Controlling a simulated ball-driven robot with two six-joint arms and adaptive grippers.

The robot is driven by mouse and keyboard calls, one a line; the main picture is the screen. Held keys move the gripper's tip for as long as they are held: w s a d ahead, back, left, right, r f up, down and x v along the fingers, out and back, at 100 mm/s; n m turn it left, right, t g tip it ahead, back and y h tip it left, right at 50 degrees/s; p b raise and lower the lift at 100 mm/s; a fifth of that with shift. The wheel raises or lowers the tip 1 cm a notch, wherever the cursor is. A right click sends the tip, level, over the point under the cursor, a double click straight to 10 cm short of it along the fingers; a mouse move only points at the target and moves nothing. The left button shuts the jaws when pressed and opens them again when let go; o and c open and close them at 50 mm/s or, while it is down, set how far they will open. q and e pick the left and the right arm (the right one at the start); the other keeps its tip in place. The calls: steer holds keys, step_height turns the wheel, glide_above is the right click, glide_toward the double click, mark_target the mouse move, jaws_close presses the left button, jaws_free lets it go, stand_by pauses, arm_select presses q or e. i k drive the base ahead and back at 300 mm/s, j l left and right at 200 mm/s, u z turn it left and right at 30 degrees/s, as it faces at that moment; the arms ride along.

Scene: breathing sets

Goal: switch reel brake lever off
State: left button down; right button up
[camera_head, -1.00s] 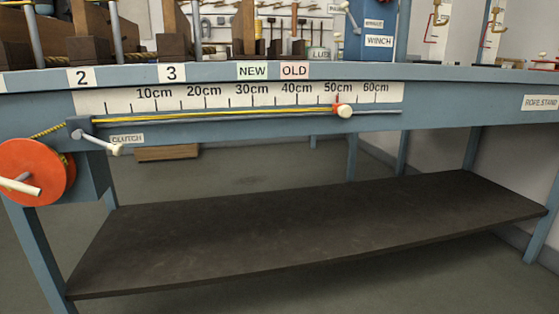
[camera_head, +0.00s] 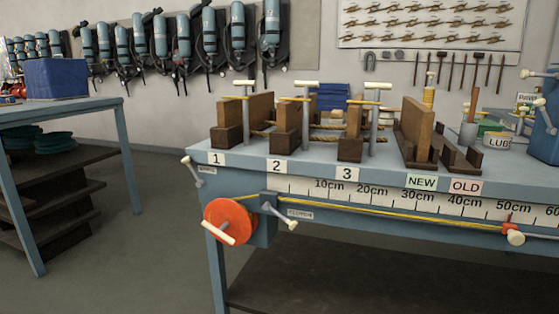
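The orange reel (camera_head: 229,221) with a white crank handle is mounted at the left front of the blue bench. A grey lever with a white knob (camera_head: 187,159) sticks out at the bench's left corner, above the reel. It slants up and to the left. The small label (camera_head: 207,170) beside it is too small to read surely. A second lever, the clutch lever (camera_head: 281,217), is right of the reel and slants down to the right. Neither of my grippers is in view.
The blue bench (camera_head: 400,178) carries wooden blocks and clamps over numbers 1, 2 and 3. A ruler strip (camera_head: 400,200) with an orange slider (camera_head: 511,231) runs along its front. Another blue table (camera_head: 80,108) stands left, with open floor (camera_head: 165,210) between. Cylinders hang on the wall.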

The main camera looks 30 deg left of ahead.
mark_target(186, 160)
steer(key=u, duration=1.55)
